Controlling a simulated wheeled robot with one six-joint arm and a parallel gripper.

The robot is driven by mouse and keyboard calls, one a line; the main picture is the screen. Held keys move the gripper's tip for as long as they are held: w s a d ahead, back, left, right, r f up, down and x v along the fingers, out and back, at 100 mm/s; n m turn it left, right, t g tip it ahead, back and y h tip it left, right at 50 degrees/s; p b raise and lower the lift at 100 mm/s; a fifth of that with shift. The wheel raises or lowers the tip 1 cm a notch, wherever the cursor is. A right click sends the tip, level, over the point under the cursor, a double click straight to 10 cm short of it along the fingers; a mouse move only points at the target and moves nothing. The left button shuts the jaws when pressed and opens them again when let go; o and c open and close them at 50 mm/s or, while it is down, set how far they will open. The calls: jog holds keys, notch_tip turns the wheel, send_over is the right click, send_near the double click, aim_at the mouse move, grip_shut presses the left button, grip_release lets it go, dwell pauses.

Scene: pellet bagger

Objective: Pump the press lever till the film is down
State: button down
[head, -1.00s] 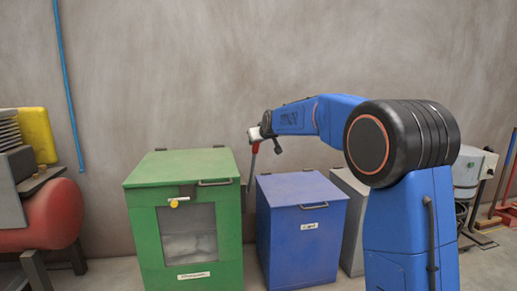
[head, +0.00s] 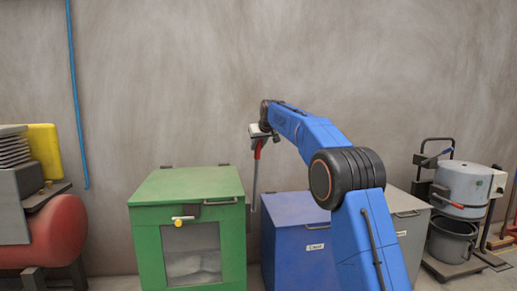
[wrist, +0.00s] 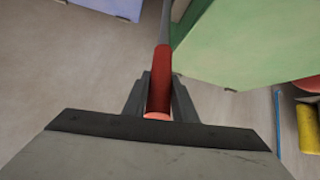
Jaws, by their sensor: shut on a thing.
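The press lever (head: 256,172) is a thin grey rod with a red grip, standing nearly upright between the green box and the blue box. Its red grip (wrist: 160,75) also shows in the wrist view, between the two dark fingers. My gripper (head: 258,138) is shut on the red grip near its top end. The green box (head: 187,185) has a lid, a yellow knob (head: 177,222) and a window (head: 191,250) with pale, bag-like contents behind it. The lower end of the lever is hidden, and no film can be clearly made out.
A blue box (head: 288,210) and a grey box (head: 408,202) stand right of the green one. A red tank (head: 58,230) is at far left. A grey drum machine (head: 462,182) stands at right. The wall behind is bare except for a blue hose (head: 76,95).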

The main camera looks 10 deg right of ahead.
jog(key=shift+r, duration=0.15)
dwell(0.3)
jog(key=c, duration=1.5)
grip_release()
jog(key=shift+o, duration=0.2)
jog(key=v, duration=1.7)
jog(key=shift+r, duration=0.25)
